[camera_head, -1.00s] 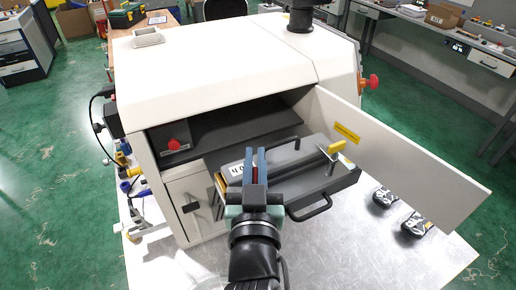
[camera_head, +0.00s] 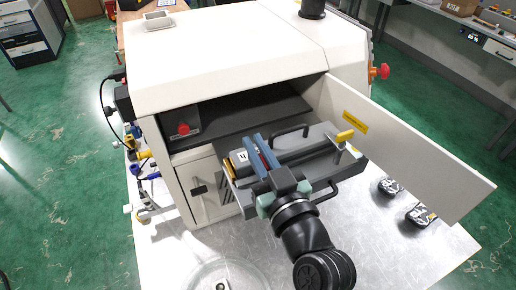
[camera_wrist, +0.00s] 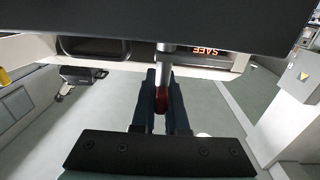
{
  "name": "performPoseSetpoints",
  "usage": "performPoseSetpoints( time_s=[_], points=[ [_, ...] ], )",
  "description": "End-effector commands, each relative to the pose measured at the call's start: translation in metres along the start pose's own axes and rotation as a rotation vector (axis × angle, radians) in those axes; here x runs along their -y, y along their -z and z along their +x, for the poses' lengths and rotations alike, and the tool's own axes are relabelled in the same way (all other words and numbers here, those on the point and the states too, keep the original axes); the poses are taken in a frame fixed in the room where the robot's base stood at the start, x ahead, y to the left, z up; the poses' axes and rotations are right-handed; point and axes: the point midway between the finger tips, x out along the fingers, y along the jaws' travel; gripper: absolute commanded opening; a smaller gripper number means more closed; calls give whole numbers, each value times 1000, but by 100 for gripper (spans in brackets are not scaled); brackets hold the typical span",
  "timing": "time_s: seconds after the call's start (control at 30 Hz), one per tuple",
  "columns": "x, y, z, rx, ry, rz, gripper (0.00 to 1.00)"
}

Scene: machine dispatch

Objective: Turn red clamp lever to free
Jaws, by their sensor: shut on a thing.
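My gripper (camera_head: 263,148) reaches over the grey pull-out tray (camera_head: 325,188) at the front of the white machine (camera_head: 235,65). Its two blue fingers are shut around the red clamp lever (camera_wrist: 160,98), which shows between them in the wrist view. In the head view only a thin strip of red shows between the fingers. A grey metal shaft (camera_wrist: 164,62) runs from the red grip toward the dark surface above it in the wrist view. The fingers point up and to the left in the head view.
A yellow-topped clamp (camera_head: 344,136) stands on the tray's right side. The open white door (camera_head: 415,150) bounds the right. A label block (camera_head: 240,158) sits just left of the fingers.

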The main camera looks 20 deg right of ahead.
Motion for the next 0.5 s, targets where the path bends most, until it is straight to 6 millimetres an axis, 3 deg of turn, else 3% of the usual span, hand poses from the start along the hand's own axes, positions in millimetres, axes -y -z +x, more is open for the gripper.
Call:
performPoseSetpoints(
  time_s=[0.5],
  points=[
    [2,-1,0,4,54,0,0]
  ],
)
